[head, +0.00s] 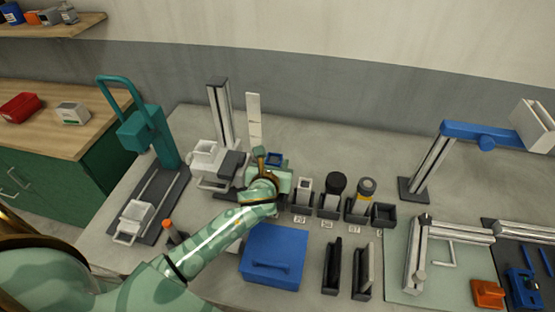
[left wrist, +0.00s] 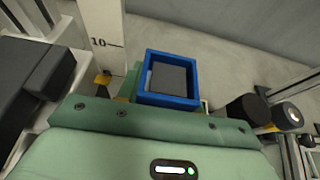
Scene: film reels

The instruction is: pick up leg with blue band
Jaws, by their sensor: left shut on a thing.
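The leg with the blue band shows as a blue square frame around a grey middle (left wrist: 168,78) in the left wrist view. In the head view its blue end (head: 274,158) shows just beyond my left gripper (head: 268,167). My left gripper is shut on it, with the blue end standing above the green gripper body. The lower part of the leg is hidden by the gripper. My right gripper is in neither view.
Small black holders (head: 301,208) with dark and pale parts stand in a row right of my gripper. A blue lidded box (head: 273,257) lies in front. A white upright scale (head: 254,120) and a grey post (head: 220,115) stand behind. A teal press (head: 148,135) is at left.

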